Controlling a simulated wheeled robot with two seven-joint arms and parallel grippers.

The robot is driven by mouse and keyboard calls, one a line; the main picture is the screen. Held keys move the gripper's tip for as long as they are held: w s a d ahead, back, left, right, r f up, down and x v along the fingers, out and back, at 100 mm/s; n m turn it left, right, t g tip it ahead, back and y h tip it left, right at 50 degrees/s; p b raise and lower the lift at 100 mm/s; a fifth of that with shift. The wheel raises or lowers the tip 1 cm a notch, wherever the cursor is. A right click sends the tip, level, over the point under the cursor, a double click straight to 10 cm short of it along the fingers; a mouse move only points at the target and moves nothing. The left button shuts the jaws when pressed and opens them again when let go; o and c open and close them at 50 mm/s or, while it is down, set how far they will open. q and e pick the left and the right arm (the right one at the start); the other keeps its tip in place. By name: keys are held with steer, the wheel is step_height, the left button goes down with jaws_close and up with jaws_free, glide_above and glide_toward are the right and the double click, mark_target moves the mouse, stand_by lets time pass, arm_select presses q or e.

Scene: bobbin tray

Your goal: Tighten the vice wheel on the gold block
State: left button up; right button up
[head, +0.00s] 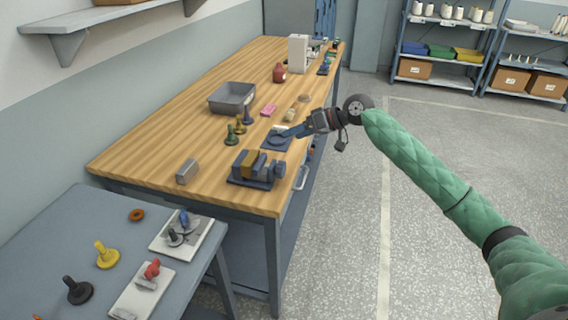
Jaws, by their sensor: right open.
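A dark blue vice (238,181) stands near the front right corner of the wooden bench. The gold block (249,161) sits between its jaws. A grey-blue part that may be the vice wheel (280,169) is at the vice's right end; its shape is too small to be sure. My right gripper (287,134) reaches in from the right, beyond the vice and apart from it. My left gripper is out of view.
The wooden bench (150,144) also bears a grey metal block (187,171), a grey tray (228,107), several bobbin-like pieces (232,135) and a red jar (279,73). A lower grey table (60,235) stands at front left. The floor (440,150) at right is clear.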

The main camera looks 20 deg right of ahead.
mark_target(285, 168)
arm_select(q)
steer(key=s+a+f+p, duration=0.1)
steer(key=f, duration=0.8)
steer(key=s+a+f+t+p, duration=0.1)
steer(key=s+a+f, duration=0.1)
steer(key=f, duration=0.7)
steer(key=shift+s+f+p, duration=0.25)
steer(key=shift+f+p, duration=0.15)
arm_select(e)
steer(key=shift+w+a+f+n+g+h, duration=0.2)
steer(key=shift+a+f+n+h, duration=0.5)
steer(key=shift+f, duration=1.6)
steer(key=shift+w+a+f+n+g+h, duration=0.2)
steer(key=shift+a+f+n, duration=0.5)
steer(key=shift+f+n, duration=1.15)
steer(key=shift+w+a+f+n+g+h, duration=0.1)
steer(key=shift+a+f+n+g+h, duration=0.4)
steer(key=shift+f, duration=2.3)
steer(key=shift+a, duration=0.2)
steer(key=c, duration=1)
